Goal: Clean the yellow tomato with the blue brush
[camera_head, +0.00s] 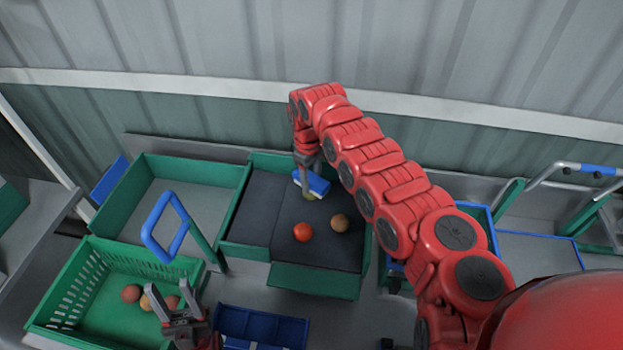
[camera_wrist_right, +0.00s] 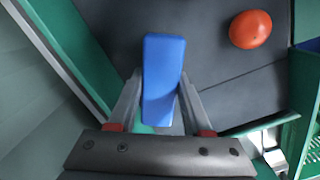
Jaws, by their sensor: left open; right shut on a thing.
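My right gripper (camera_head: 305,165) is shut on the blue brush (camera_head: 316,185) over the back of the dark-lined tray (camera_head: 262,252). In the right wrist view the brush (camera_wrist_right: 163,80) sits between the fingers of the right gripper (camera_wrist_right: 160,92). A small yellowish patch (camera_head: 309,196) shows just under the brush in the head view. It may be the yellow tomato, mostly hidden, or bristles; I cannot tell which, nor whether they touch. A red tomato (camera_head: 303,232) and a brownish-orange tomato (camera_head: 340,223) lie in front. My left gripper (camera_head: 182,312) is open and empty at the green crate.
The slotted green crate (camera_head: 66,293) at front left holds several tomatoes (camera_head: 131,293). An empty green-walled tray (camera_head: 150,170) stands behind it. A blue frame on a green post (camera_head: 168,225) rises between them and the dark tray. A blue bin (camera_head: 262,325) is at the front.

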